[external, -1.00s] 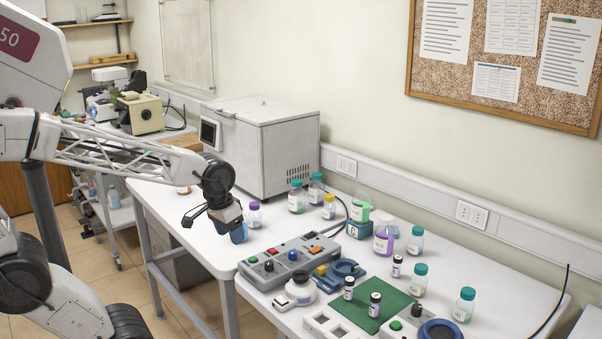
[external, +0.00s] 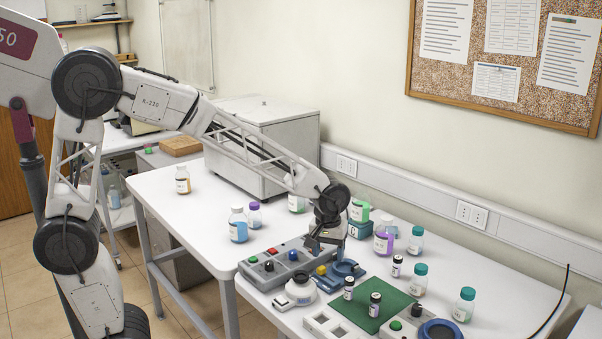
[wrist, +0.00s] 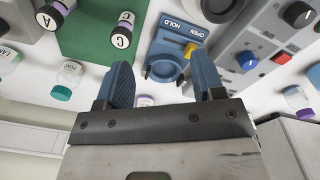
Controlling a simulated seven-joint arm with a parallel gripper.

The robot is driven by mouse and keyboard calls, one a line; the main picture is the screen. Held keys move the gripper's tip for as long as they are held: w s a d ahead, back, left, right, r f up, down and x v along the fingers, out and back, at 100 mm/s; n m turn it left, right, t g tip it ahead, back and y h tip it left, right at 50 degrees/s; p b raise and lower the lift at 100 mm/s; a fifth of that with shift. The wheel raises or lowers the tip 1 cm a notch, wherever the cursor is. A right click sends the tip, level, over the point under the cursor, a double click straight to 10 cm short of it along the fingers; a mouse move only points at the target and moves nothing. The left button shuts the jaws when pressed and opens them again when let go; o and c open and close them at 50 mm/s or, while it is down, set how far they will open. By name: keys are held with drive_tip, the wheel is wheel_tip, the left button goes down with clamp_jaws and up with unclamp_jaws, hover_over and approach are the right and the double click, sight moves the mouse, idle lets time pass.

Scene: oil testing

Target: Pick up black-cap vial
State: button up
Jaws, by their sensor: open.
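In the wrist view, one black-cap vial is marked A (wrist: 49,15) and another (wrist: 122,35) stands on the green mat. My gripper (external: 324,246) is open and empty, above the blue holder (external: 345,268) and left of the vials. Its two blue fingers are spread in the wrist view (wrist: 164,80), with the blue holder beyond them.
A grey control box (external: 290,258) with coloured knobs lies left of the holder. Bottles with teal caps (external: 420,270) and a purple bottle (external: 384,238) stand behind the vials. A white freezer (external: 268,130) stands at the back. The table's left part is mostly clear.

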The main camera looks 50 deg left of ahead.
sight(351, 279)
drive_tip(key=shift+n, duration=0.6)
drive_tip(key=w+d+f, duration=0.2)
drive_tip(key=d+f, duration=0.1)
drive_tip(key=w+d+f, duration=0.1)
drive_tip(key=w+d, duration=0.1)
drive_tip(key=shift+w+d+f, duration=0.1)
drive_tip(key=shift+d+f, duration=0.05)
drive_tip(key=shift+d, duration=0.1)
drive_tip(key=shift+f, duration=1.3)
drive_tip(key=shift+f, duration=0.1)
drive_tip(key=shift+a+f, duration=0.2)
drive_tip(key=shift+f, duration=2.3)
drive_tip(key=shift+c, duration=0.3)
drive_tip(key=c, duration=0.9)
